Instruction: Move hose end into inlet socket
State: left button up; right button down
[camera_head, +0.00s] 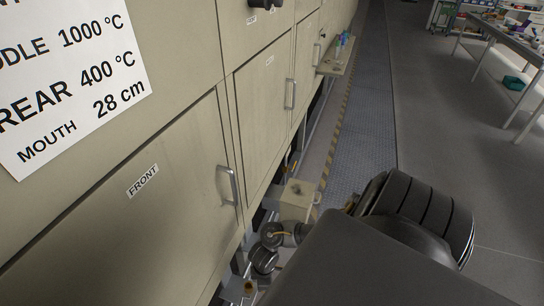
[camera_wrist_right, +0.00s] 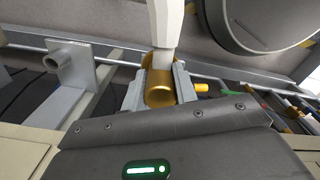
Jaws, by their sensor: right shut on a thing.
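In the right wrist view, my right gripper (camera_wrist_right: 158,90) is shut on a brass hose end (camera_wrist_right: 159,90) with a round face. A pale hose (camera_wrist_right: 164,25) rises from behind it toward the top of the picture. A grey round tube with an open mouth (camera_wrist_right: 58,57), which may be the inlet socket, sits on a bracket to the left, apart from the hose end. A small brass stub (camera_wrist_right: 202,88) shows just right of the gripper. In the head view, the right gripper and the hose end cannot be clearly made out. My left gripper is not in view.
The beige furnace wall (camera_head: 250,150) with handled doors fills the left of the head view. A small beige box (camera_head: 297,199) juts out low beside it. A shelf with bottles (camera_head: 338,58) sticks out farther along.

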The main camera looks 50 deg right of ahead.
jog(key=w+a+f+b, duration=0.2)
jog(key=w+f+b, duration=0.1)
jog(key=w+b, duration=0.2)
jog(key=shift+w+f, duration=0.2)
jog(key=shift+w, duration=0.9)
jog(key=shift+a, duration=0.1)
jog(key=shift+s, duration=0.2)
jog(key=shift+f, duration=0.1)
dwell(0.3)
jog(key=shift+f, duration=0.5)
